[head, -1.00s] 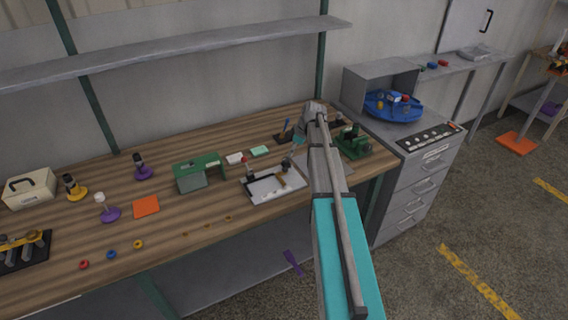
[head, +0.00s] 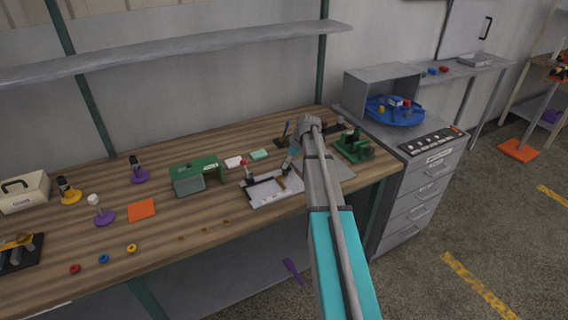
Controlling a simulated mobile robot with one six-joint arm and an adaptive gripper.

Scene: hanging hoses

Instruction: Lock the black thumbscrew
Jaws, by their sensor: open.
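My gripper (head: 287,164) points down at the right part of the bench, over the back right side of a white tray-like fixture (head: 268,195). The jaws are open, but they are very small in this view and partly lost against the fixture. I cannot tell whether they touch anything. A small upright post with a red top (head: 243,166) stands at the fixture's back left corner, and a brownish piece lies on its right part. I cannot pick out the black thumbscrew for sure; it is too small or hidden near my gripper and arm.
A green machine (head: 354,147) stands right of my arm and a green box (head: 186,182) left of the fixture. A blue turntable (head: 397,116) with small parts sits on the grey cabinet. An orange square (head: 141,209) and small rings lie on the left bench. A shelf (head: 180,48) hangs above.

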